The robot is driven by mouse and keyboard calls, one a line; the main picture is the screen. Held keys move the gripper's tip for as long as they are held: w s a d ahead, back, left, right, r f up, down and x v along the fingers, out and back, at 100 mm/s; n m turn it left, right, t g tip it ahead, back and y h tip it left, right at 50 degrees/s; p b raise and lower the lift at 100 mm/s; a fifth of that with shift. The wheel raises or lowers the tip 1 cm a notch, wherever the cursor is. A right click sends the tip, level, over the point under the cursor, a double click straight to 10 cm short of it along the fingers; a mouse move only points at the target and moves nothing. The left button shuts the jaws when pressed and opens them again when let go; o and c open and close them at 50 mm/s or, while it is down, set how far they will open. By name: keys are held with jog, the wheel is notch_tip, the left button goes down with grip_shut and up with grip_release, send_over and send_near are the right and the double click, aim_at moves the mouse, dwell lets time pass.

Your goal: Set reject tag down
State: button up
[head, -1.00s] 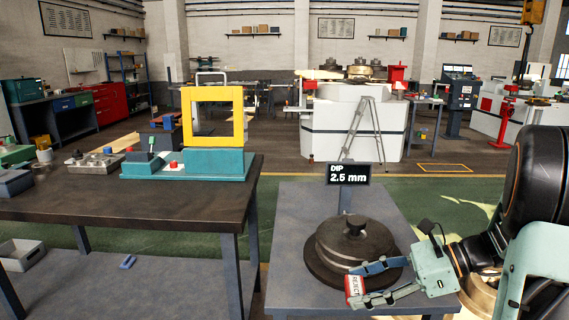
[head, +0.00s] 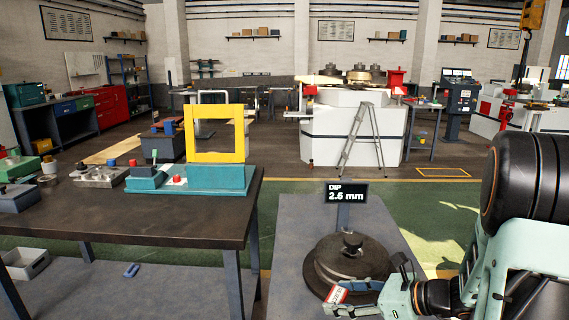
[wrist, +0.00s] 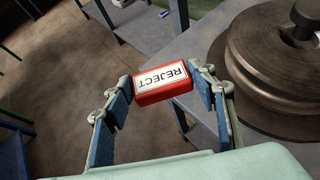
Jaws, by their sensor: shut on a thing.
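The reject tag (wrist: 162,82) is a small red block with a white label reading REJECT. It also shows in the head view (head: 337,295) at the lower right. My gripper (wrist: 163,84) is shut on it, one finger at each end. In the wrist view the tag is over the grey table's edge, with floor beneath its left part. In the head view it overlaps the near edge of the dark round stack. I cannot tell its exact height above the table.
A dark workbench (head: 130,215) with a yellow frame (head: 215,157) stands left. Bare grey tabletop shows left of the stack.

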aim_at(342, 298)
notch_tip(342, 298, up, 8)
jog(key=p, duration=1.1)
jog(key=shift+r, duration=0.15)
